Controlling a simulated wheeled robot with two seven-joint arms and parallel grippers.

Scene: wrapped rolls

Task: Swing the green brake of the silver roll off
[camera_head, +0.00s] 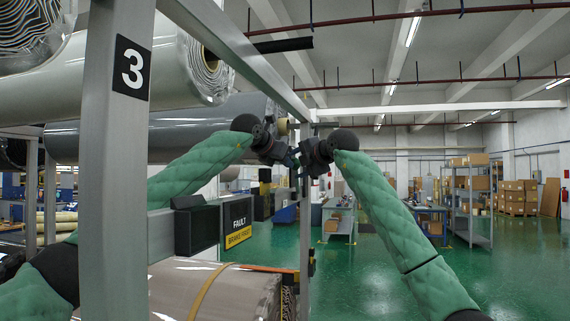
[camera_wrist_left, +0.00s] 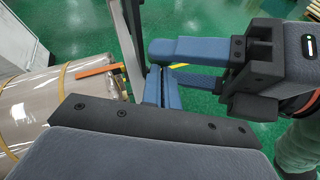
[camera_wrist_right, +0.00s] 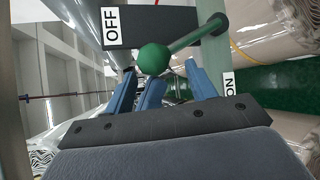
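The green brake's ball knob (camera_wrist_right: 153,59) and its rod (camera_wrist_right: 195,35) show in the right wrist view, between a white OFF label (camera_wrist_right: 111,27) and a white ON label (camera_wrist_right: 229,86), nearer OFF in the picture. My right gripper (camera_wrist_right: 163,75) is open around the knob's near side; I cannot tell whether it touches. It also shows in the left wrist view (camera_wrist_left: 170,62). My left gripper (camera_wrist_left: 161,72) has its fingers together, nothing visible between them. In the head view the grippers meet beside the grey-silver roll (camera_head: 180,132) and hide the brake.
A numbered grey post (camera_head: 118,200) stands close at left. A FAULT / BRAKE FIRST sign (camera_head: 238,225) hangs below the grippers. A beige roll (camera_head: 235,292) lies low, and a pale roll (camera_head: 150,60) lies above.

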